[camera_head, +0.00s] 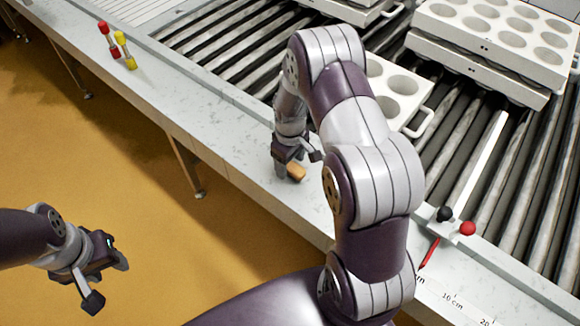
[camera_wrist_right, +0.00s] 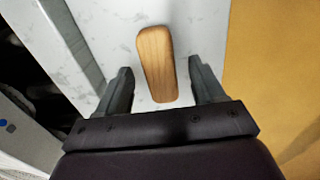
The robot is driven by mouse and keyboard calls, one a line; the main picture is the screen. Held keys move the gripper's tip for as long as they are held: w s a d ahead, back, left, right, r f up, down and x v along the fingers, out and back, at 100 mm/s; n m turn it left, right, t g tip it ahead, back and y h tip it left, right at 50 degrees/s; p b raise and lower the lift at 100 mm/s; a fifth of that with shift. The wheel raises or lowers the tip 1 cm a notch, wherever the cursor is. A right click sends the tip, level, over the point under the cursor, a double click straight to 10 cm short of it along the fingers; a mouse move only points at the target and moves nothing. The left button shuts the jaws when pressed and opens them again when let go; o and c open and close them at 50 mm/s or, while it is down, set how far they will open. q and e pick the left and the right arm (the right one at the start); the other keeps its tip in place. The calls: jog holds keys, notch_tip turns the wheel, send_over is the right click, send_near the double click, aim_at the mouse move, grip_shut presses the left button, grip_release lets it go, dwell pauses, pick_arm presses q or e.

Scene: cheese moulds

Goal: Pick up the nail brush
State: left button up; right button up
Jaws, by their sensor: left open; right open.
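The nail brush (camera_wrist_right: 157,62) shows in the right wrist view as a light wooden block with rounded ends. It lies on the pale marbled counter, and its near end is between the two open fingers of my right gripper (camera_wrist_right: 160,88), with a gap on each side. In the head view the brush (camera_head: 296,172) is a small tan piece beside my right gripper (camera_head: 285,175), partly hidden by it. Bristles cannot be seen. My left gripper (camera_head: 107,284) is open and empty over the floor at the lower left, away from the counter.
A white mould tray (camera_head: 412,105) with round wells sits on the rollers behind my right arm. More moulds (camera_head: 490,50) are stacked at the upper right. A lever with black and red knobs (camera_head: 456,222) is at right.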

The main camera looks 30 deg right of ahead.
aim_at(293, 165)
jog(key=shift+w+f, duration=0.1)
jog(key=shift+f, duration=0.2)
jog(key=c, duration=1.1)
jog(key=shift+r, duration=0.1)
jog(key=shift+c, duration=0.2)
jog(key=r, duration=0.4)
jog(key=shift+s+d+r, duration=0.3)
jog(key=shift+d, duration=0.05)
jog(key=s+d+r, duration=0.6)
jog(key=d, duration=0.2)
jog(key=shift+s+d+r, duration=0.15)
jog(key=shift+s+d, duration=0.1)
jog(key=shift+s, duration=0.1)
